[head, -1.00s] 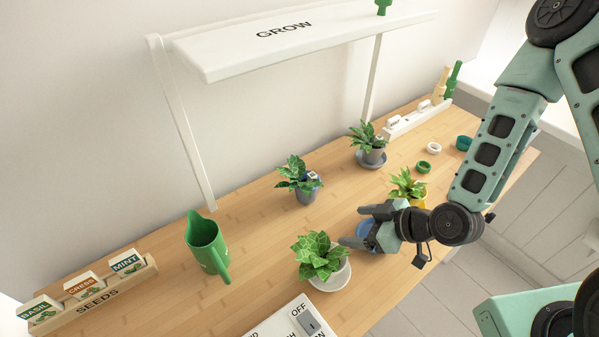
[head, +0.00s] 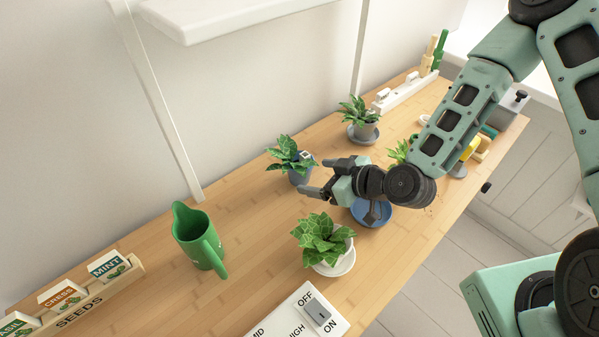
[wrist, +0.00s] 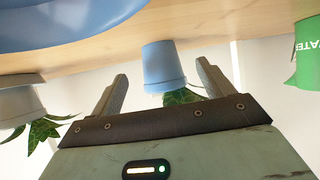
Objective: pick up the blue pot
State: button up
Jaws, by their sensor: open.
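The blue pot (head: 299,177) holds a leafy green plant and stands upright on the wooden desk, left of my gripper in the head view. My gripper (head: 316,177) is open, its fingers pointing at the pot. In the wrist view, which is upside down, the blue pot (wrist: 163,66) shows between and beyond the two fingers of my gripper (wrist: 162,73), with nothing held. Its leaves hang below it in that picture, partly hidden by my gripper's body.
A blue saucer (head: 371,213) lies below my wrist. A white pot on a white saucer (head: 345,267) stands nearer, a grey pot (head: 363,130) farther back. A green watering can (head: 197,241) is at left. A lamp post (head: 170,110) rises behind the desk.

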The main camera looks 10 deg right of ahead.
aim_at(309, 170)
jog(key=w+a, duration=0.1)
jog(key=a, duration=0.1)
jog(key=w+a+f+p, duration=0.1)
jog(key=w, duration=0.1)
jog(key=shift+w+a, duration=0.3)
jog(key=shift+a, duration=0.1)
jog(key=shift+w+a+f, duration=0.2)
jog(key=shift+w+a, duration=0.05)
jog(key=shift+w, duration=0.05)
jog(key=c, duration=1.1)
jog(key=shift+c, duration=0.2)
